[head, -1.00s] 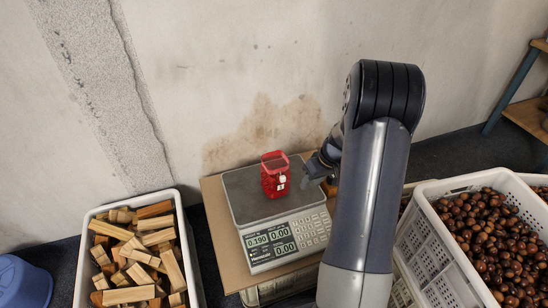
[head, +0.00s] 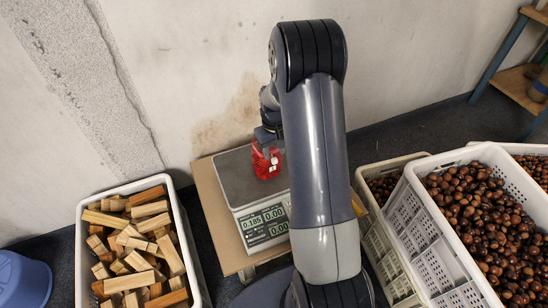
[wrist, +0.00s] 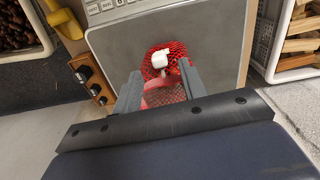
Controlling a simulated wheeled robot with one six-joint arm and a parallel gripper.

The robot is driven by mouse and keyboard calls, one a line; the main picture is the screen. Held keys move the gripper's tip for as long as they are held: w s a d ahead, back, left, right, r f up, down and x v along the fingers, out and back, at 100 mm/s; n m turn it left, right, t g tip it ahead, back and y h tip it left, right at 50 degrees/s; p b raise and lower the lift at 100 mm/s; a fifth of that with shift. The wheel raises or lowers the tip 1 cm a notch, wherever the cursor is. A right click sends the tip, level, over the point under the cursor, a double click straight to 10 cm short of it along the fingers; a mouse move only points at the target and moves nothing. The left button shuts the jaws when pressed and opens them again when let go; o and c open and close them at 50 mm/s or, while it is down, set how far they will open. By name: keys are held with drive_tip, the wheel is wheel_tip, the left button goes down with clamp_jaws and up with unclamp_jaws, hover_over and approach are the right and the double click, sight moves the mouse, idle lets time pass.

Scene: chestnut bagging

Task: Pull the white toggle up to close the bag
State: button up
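The red mesh bag (head: 263,165) stands on the scale's plate (head: 233,180), partly hidden by my arm. In the wrist view the red mesh (wrist: 178,50) shows past my fingertips, and a paler red part of it lies between my fingers. The white toggle (wrist: 159,61) sits on the bag just beyond the fingertips; the head view also shows a small white spot of it (head: 274,160). My gripper (wrist: 162,72) is open, with its fingers apart on either side of the bag and toggle. I cannot tell whether either finger touches them.
The scale display (head: 263,221) reads 0.185. A crate of wood blocks (head: 79,240) stands left of the scale. White crates of chestnuts (head: 433,250) stand to the right. A blue tub (head: 22,280) is at the lower left. The wall is close behind.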

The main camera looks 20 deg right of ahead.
sight(274, 158)
drive_tip(key=shift+f, duration=1.6)
clamp_jaws()
